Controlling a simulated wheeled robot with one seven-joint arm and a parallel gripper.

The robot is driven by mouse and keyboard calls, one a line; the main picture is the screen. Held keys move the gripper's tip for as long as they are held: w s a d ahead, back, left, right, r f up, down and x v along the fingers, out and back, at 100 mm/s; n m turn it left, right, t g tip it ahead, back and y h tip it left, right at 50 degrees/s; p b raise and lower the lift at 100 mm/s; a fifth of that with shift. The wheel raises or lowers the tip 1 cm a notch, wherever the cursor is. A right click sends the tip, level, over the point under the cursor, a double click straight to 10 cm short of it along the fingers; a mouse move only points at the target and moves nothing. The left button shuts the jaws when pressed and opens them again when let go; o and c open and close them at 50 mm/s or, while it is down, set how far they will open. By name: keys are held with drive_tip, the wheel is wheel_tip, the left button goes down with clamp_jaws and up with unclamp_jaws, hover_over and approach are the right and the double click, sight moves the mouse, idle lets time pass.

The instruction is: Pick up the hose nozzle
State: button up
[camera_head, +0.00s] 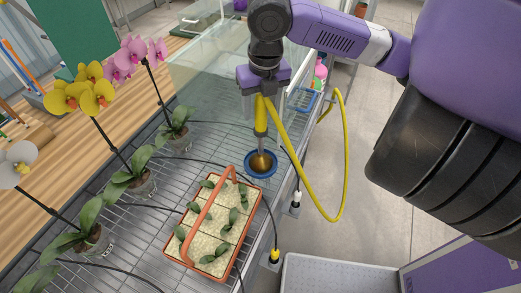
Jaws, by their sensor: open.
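The hose nozzle (261,118) stands upright below my gripper, with a yellow grip, a grey stem and a brown-gold head at the bottom. Its head sits over a blue round dish (261,175) on the wire bench. A yellow hose (343,160) loops from its upper end to the right over the bench edge. My gripper (262,98) points down, open, right at the nozzle's top. The nozzle's upper end is partly hidden by the gripper, and I cannot tell whether the fingers touch it.
An orange carrier (178,253) with seedlings stands in front of the dish on the wire bench (150,222). Potted orchids (145,182) line the left side. A clear glass panel (205,80) stands behind. Black tubes cross the bench. Floor (400,225) is open on the right.

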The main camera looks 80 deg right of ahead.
drive_tip(key=shift+w+d+f, duration=0.1)
drive_tip(key=shift+f, duration=0.85)
clamp_jaws()
drive_tip(key=shift+r, duration=0.1)
